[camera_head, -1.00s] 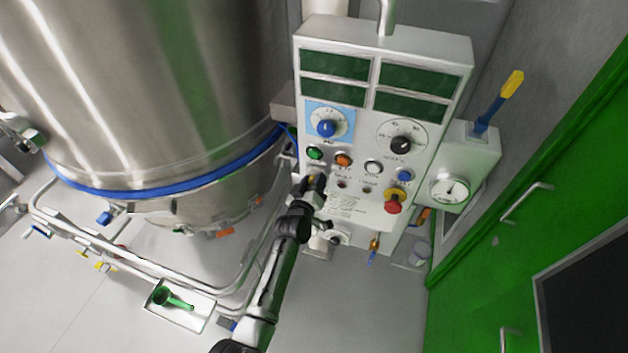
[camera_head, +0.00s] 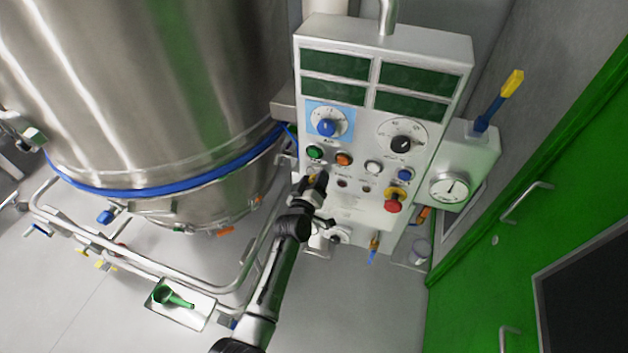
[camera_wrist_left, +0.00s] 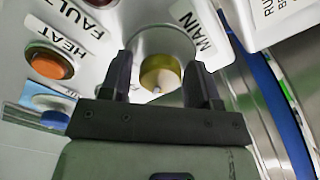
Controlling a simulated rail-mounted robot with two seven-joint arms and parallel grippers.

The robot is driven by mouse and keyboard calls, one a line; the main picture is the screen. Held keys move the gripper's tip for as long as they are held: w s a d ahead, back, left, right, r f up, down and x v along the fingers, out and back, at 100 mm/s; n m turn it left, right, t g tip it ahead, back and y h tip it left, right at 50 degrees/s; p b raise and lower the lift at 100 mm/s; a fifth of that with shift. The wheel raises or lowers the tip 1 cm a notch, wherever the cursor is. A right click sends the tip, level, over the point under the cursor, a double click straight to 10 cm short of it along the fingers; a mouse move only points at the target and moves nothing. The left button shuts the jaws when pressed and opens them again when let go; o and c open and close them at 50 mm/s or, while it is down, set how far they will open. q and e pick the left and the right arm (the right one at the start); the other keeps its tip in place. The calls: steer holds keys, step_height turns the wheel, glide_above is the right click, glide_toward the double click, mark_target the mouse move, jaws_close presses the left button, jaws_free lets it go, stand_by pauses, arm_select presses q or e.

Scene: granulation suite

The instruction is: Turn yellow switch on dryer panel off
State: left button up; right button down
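The dryer panel (camera_head: 352,212) is a light grey box with screens, dials and buttons. Its yellow switch (camera_wrist_left: 160,74) is a round brass-yellow knob in a grey round mount, beside the label MAIN in the left wrist view. In the head view my gripper mostly hides it. My left gripper (camera_head: 314,180) is at the panel's lower left. In the left wrist view its two fingers (camera_wrist_left: 161,84) are apart, one on each side of the knob, with gaps visible. I cannot tell whether they reach its depth. My right gripper is not in view.
Close to the knob are a green button (camera_head: 315,152) and an orange button (camera_head: 343,159). A red emergency knob (camera_head: 392,206) is to the right. A large steel vessel (camera_head: 150,90) stands left, and a green door (camera_head: 560,190) right.

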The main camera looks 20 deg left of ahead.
arm_select(q)
steer(key=shift+o, duration=0.7)
steer(key=s, duration=1.3)
steer(key=shift+s+d, duration=0.2)
steer(key=shift+s, duration=0.2)
